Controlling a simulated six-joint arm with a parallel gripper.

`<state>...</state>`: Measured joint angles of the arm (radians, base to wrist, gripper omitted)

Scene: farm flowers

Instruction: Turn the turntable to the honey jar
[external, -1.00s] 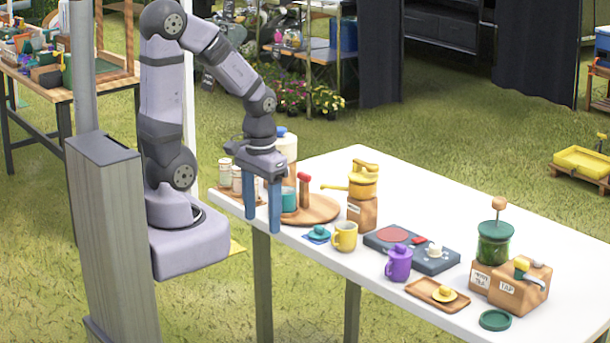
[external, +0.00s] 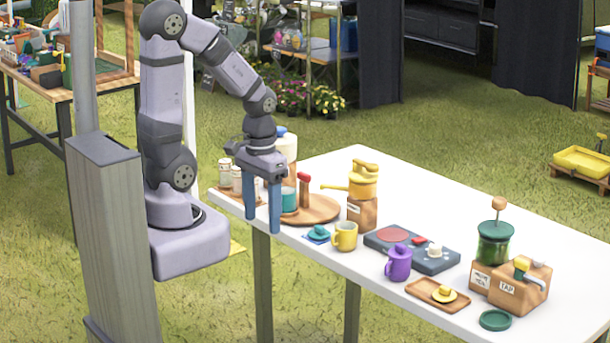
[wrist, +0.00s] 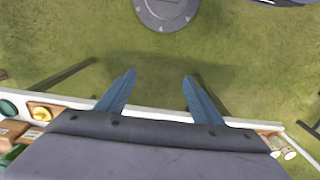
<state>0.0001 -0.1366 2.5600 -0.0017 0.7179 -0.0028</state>
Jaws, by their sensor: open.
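The turntable (external: 322,211) is a round wooden disc on the white table's near left part. A red upright handle (external: 304,188) rises from it, and a teal jar or cup (external: 288,200) stands at its left side, partly behind my gripper. I cannot tell which item is the honey jar. My gripper (external: 262,225) points down with its two blue fingers apart and empty, at the table's near left edge, in front of the turntable. In the wrist view the fingers (wrist: 158,88) are spread over grass, with the table edge behind them. The turntable is not visible there.
Several small jars (external: 236,178) stand on a wooden tray at the left end.

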